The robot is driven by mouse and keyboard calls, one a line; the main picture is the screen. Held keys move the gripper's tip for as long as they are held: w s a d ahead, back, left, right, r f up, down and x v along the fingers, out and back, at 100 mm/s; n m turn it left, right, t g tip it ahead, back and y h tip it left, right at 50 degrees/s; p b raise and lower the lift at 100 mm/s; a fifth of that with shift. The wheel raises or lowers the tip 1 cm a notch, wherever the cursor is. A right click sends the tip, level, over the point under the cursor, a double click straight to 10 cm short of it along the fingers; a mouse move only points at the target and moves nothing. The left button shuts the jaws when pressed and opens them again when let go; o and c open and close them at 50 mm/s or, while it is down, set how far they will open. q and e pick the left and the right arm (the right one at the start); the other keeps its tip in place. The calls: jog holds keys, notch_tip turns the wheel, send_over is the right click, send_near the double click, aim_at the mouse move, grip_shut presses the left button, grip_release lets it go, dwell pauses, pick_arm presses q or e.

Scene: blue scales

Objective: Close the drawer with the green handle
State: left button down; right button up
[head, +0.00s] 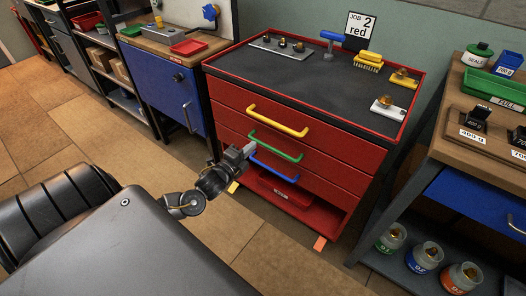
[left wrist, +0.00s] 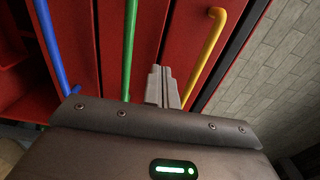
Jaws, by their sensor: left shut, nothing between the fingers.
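The red cabinet (head: 312,148) has three drawers with a yellow handle (head: 277,121), a green handle (head: 275,148) and a blue handle (head: 273,170). The drawer with the green handle (head: 335,167) looks about level with the fronts around it; I cannot tell whether a small gap remains. My left gripper (head: 249,149) is shut and empty, in front of the cabinet near the left ends of the green and blue handles. In the left wrist view its fingers (left wrist: 164,87) point at the red fronts, between the green handle (left wrist: 128,50) and the yellow handle (left wrist: 206,55). Contact is unclear. My right gripper is out of view.
Below the drawers is an open shelf with a red tray (head: 286,192). A blue cabinet (head: 172,92) stands to the left and a wooden-topped bench (head: 455,147) to the right. Tools and small weights lie on the black top (head: 315,80). Tiled floor shows in front.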

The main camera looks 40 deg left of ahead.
pick_arm(q)
jog(key=s, duration=0.6)
jog(key=s+d+f+n+g+h+b, duration=0.1)
jog(key=s+d+f+n+g+b, duration=0.3)
jog(key=d, duration=0.5)
jog(key=s+d+f+n+g+b, duration=0.3)
jog(key=s+d+f+n, duration=0.3)
jog(key=d+f+n, duration=0.1)
jog(key=shift+s+d+f+n+g+h+b, duration=0.15)
jog(key=shift+d+f+n+g+h+b, duration=0.25)
jog(key=shift+d+f, duration=0.65)
jog(key=shift+d+r, duration=0.1)
